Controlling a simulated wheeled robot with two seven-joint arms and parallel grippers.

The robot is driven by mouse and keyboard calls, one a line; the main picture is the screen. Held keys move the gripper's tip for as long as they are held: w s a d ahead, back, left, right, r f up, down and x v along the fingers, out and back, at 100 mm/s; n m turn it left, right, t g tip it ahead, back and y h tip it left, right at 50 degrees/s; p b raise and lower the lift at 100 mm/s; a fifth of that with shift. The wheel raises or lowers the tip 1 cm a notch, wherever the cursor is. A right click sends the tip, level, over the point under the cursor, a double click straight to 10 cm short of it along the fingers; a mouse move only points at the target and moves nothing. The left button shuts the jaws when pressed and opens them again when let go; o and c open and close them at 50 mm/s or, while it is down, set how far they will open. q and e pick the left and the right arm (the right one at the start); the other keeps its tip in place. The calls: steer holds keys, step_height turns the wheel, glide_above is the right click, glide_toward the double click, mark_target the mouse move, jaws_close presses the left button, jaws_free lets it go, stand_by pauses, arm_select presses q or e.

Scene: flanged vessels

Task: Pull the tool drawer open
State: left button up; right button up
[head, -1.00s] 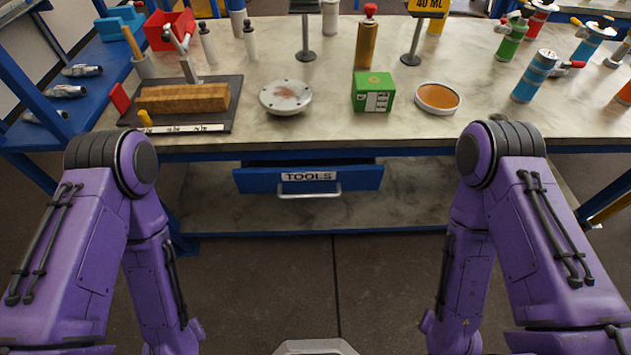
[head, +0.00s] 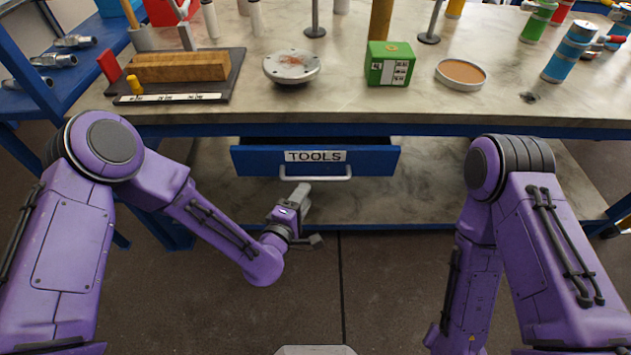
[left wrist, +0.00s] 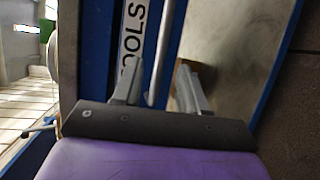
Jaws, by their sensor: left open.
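The blue tool drawer (head: 370,161) is under the workbench top, with a white TOOLS label and a silver bar handle (head: 315,177) on its front. It stands slightly out from under the bench edge. My left gripper (head: 299,193) is just below and left of the handle's middle. In the left wrist view, the open fingers (left wrist: 160,85) lie on either side of the handle bar (left wrist: 160,60), one toward the TOOLS label; I cannot tell whether they touch it. My right gripper is not in view; only my right arm shows.
The workbench top (head: 330,105) carries a wooden block on a dark board (head: 238,75), a round metal flange (head: 291,66), a green box (head: 389,64) and a shallow round dish (head: 461,74). A lower shelf (head: 430,200) lies beneath the drawer. The floor in front is clear.

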mark_target(315, 181)
arm_select(q)
steer(key=x, duration=0.8)
steer(key=shift+w+d+f, duration=0.15)
steer(key=shift+w+f, duration=0.05)
steer(key=shift+w, duration=0.15)
steer(key=shift+s, duration=0.1)
jaws_close()
